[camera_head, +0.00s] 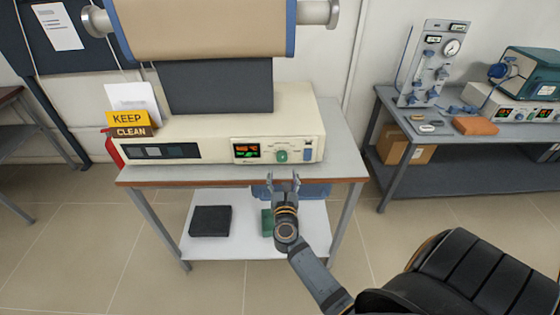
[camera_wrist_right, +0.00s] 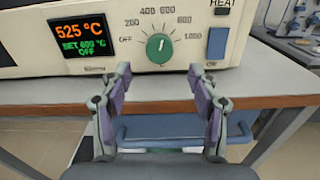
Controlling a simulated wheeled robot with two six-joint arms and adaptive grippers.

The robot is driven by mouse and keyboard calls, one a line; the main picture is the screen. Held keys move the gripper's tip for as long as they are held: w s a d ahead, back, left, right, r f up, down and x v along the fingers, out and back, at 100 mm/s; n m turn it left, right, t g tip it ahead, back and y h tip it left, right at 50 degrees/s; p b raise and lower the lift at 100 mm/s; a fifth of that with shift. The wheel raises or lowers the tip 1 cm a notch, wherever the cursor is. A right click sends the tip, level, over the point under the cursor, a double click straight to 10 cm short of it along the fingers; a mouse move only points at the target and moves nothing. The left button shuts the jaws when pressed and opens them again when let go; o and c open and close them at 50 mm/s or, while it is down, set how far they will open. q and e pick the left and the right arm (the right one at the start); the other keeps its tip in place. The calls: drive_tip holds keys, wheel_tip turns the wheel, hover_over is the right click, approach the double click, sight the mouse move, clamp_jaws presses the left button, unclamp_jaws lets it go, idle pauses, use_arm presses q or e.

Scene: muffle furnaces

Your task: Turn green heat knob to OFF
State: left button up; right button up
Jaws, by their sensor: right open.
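The green heat knob (camera_head: 282,156) is on the cream furnace's front panel, right of the display. In the right wrist view the knob (camera_wrist_right: 159,48) sits inside a dial marked OFF at the left and numbers up to 1,000. Its exact pointer angle is hard to read. The display (camera_wrist_right: 83,45) shows 525 °C in orange and SET 600 °C in green. My right gripper (camera_head: 284,178) is open and empty in front of the panel, a little below the knob. Its fingers (camera_wrist_right: 160,70) are spread either side of the knob, apart from it. My left gripper is not in view.
A blue switch (camera_wrist_right: 217,43) is right of the knob. The furnace (camera_head: 205,125) stands on a grey table with a wooden front edge (camera_head: 220,181). A lower shelf (camera_head: 245,238) holds a black item. A black chair (camera_head: 465,270) is at the lower right.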

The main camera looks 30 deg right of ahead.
sight(282, 159)
drive_tip(key=x, duration=0.6)
drive_tip(key=shift+w+d+p, duration=0.15)
drive_tip(key=shift+w+p, duration=0.15)
drive_tip(key=shift+p, duration=0.1)
drive_tip(key=c, duration=1.2)
